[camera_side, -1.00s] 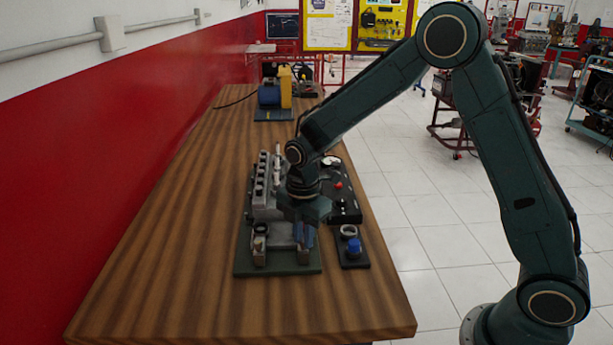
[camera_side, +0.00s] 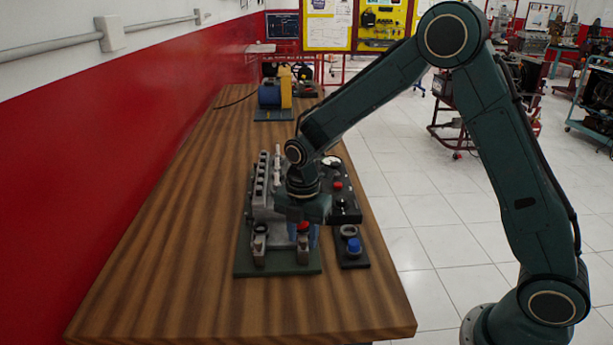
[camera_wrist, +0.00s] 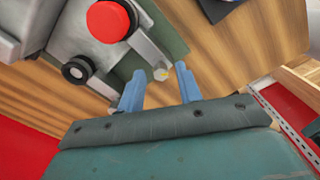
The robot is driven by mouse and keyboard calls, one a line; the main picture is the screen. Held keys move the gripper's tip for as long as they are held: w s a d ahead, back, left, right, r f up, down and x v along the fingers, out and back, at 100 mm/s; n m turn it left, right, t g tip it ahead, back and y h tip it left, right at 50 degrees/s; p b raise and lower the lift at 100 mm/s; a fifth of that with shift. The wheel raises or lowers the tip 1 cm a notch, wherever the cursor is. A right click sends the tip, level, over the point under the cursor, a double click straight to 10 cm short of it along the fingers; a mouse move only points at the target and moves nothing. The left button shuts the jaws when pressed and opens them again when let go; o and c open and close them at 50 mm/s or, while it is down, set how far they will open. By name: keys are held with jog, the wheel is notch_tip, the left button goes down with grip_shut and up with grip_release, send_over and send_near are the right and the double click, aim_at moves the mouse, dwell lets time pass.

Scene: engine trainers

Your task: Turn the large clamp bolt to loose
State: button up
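A pale bolt head with a yellow mark (camera_wrist: 160,75) shows in the wrist view, on the dark green plate. It looks like a clamp bolt, but I cannot tell whether it is the large one. My gripper (camera_wrist: 161,69) is open, with one blue finger on either side of the bolt head and a visible gap to each. I cannot tell how far above the bolt the fingertips are. In the side view my gripper (camera_side: 312,238) points down over the right part of the engine trainer, and the bolt is not visible there.
A red knob (camera_wrist: 108,20) and a black round cap (camera_wrist: 77,68) stand close to the fingers. A small panel with a blue knob (camera_side: 354,245) lies right of the trainer's green base (camera_side: 275,269). The wooden table's front left is clear.

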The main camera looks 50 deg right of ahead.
aim_at(304, 240)
jog(key=shift+r, duration=0.1)
dwell(0.3)
notch_tip(304, 240, up, 14)
jog(key=shift+f, duration=0.2)
dwell(0.5)
jog(key=shift+s, duration=0.1)
jog(key=s+d+r+m+t, duration=0.1)
jog(key=s+r+m+t, duration=0.1)
jog(key=s+r+m, duration=0.35)
jog(key=s+d+r+m+t, duration=0.1)
jog(key=s+d+r+m, duration=0.1)
jog(key=s+m, duration=0.5)
jog(key=s+d+f+m+t, duration=0.1)
jog(key=s+m+t, duration=0.1)
jog(key=s+m, duration=0.6)
jog(key=shift+s+f+m+t, duration=0.25)
jog(key=shift+s+m+t, duration=0.1)
jog(key=shift+s, duration=2.2)
